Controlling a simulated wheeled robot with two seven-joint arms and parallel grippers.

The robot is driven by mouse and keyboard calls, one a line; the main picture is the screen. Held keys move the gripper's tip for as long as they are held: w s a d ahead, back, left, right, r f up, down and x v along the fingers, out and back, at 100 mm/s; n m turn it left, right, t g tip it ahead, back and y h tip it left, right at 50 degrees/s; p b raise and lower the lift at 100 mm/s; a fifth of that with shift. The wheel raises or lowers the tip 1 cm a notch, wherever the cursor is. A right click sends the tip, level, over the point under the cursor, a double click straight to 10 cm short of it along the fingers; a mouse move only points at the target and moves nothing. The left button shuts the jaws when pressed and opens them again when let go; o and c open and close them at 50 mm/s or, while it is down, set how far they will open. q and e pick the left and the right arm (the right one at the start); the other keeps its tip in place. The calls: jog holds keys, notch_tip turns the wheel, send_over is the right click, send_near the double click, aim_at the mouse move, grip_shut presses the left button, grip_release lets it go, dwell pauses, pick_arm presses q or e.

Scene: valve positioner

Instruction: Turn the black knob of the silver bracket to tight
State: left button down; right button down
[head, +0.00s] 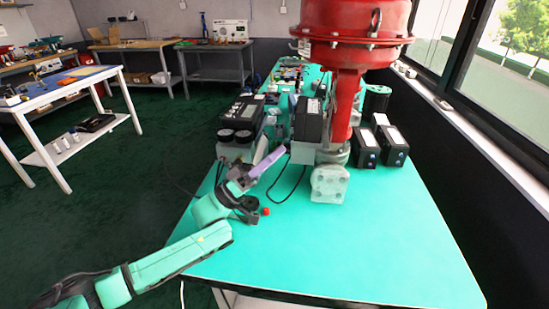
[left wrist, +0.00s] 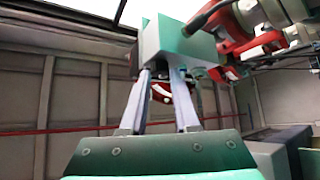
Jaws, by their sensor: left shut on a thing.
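The silver bracket (head: 304,152) is a grey block below the black positioner box (head: 309,119), beside the red valve. In the left wrist view a pale grey block, apparently this bracket (left wrist: 172,38), lies right at my fingertips. My left gripper (head: 281,150) reaches in from the lower left, its tips at the bracket's left side. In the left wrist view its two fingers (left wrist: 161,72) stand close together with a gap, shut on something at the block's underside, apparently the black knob. The knob itself is hidden, so its turn position cannot be told. My right gripper is not in view.
The red valve actuator (head: 352,45) towers over the green table (head: 365,245). A grey flange (head: 329,184) stands just right of my gripper. A black device with gauges (head: 241,122) is to the left, and two black boxes (head: 390,146) to the right. The table's front is clear.

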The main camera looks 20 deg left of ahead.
pick_arm(q)
jog(key=shift+f, duration=0.1)
jog(key=c, duration=0.9)
grip_release()
jog(key=shift+d, duration=0.15)
jog(key=b+v, duration=0.1)
jog(key=v, duration=0.6)
jog(key=shift+s, duration=0.15)
